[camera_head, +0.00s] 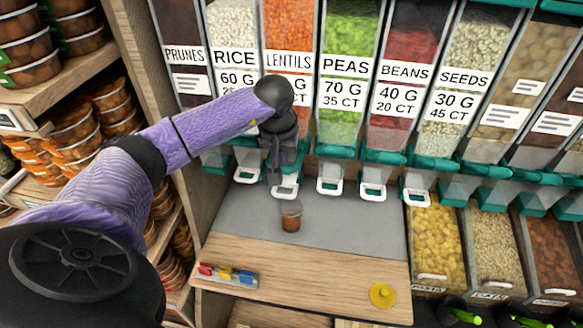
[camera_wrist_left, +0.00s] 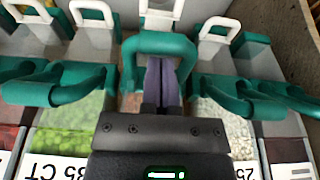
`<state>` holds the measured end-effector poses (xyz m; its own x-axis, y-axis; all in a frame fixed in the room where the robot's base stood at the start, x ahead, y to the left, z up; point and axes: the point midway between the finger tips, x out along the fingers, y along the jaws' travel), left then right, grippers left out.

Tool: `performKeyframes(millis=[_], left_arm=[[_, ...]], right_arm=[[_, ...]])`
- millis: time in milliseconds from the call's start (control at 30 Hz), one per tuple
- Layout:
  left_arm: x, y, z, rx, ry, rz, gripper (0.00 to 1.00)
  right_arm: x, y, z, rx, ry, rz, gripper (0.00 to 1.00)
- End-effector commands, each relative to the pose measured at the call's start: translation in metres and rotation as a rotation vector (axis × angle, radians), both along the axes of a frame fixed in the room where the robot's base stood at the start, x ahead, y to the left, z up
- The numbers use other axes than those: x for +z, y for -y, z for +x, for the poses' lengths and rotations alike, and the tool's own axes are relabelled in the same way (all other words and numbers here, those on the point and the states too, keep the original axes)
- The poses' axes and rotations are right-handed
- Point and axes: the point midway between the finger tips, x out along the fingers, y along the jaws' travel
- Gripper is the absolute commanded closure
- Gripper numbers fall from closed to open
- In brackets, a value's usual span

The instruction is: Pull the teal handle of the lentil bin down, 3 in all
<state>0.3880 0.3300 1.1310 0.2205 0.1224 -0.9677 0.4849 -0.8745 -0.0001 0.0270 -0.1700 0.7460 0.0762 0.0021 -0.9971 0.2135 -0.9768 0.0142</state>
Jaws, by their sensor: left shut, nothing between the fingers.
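The lentil bin (camera_head: 287,45) is the orange-filled one between the rice and peas bins in the head view. Its teal handle is mostly hidden behind my left gripper (camera_head: 275,178) there. In the left wrist view, the teal handle (camera_wrist_left: 160,44) is a loop in the middle, and the shut, empty fingers of my left gripper (camera_wrist_left: 163,80) lie between its two legs, pointing toward its crossbar. I cannot tell whether they touch it. A small clear cup (camera_head: 291,218) with brown contents stands on the grey mat below. My right gripper is out of view.
Neighbouring bins for rice (camera_head: 232,35) and peas (camera_head: 345,50) have similar teal handles close on both sides. A clip rack (camera_head: 228,275) and a yellow round object (camera_head: 382,295) are on the wooden counter (camera_head: 310,285). Shelves of tubs (camera_head: 30,60) stand at left.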

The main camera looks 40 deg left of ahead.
Motion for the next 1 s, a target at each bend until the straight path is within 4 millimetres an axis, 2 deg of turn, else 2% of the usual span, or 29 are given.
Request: performKeyframes(millis=[533, 1000], left_arm=[[0.001, 0.002, -0.001, -0.004, -0.011, -0.004, 1.0], [0.063, -0.003, 0.007, -0.002, -0.007, -0.003, 1.0]], right_arm=[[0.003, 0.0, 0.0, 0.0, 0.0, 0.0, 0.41], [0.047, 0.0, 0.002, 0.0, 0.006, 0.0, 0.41]])
